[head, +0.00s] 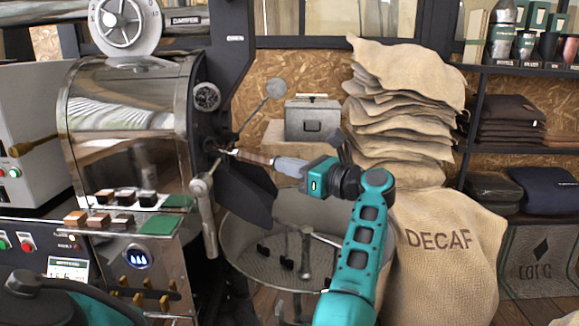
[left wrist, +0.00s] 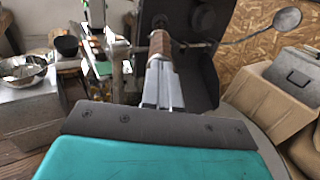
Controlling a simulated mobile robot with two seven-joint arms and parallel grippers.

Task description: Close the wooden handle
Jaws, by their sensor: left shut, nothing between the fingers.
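The wooden handle (head: 251,157) is a short brown grip on a thin metal rod at the front of the steel roaster drum (head: 130,120). It sticks out to the right, above the round cooling tray. My left gripper (head: 276,162) is shut and empty, its fingertips at the handle's outer end. In the left wrist view the handle (left wrist: 160,47) lies straight ahead of the left fingertips (left wrist: 161,64); I cannot tell whether they touch. The rod's inner end is partly hidden near the dark chute (head: 245,190). My right gripper is not in view.
The round cooling tray (head: 248,262) with stirring arms lies below my left gripper. A metal lever (head: 207,215) hangs at the drum front. A round-ended rod (head: 275,88) rises above. Stacked sacks (head: 405,110) and a DECAF sack (head: 450,265) stand right.

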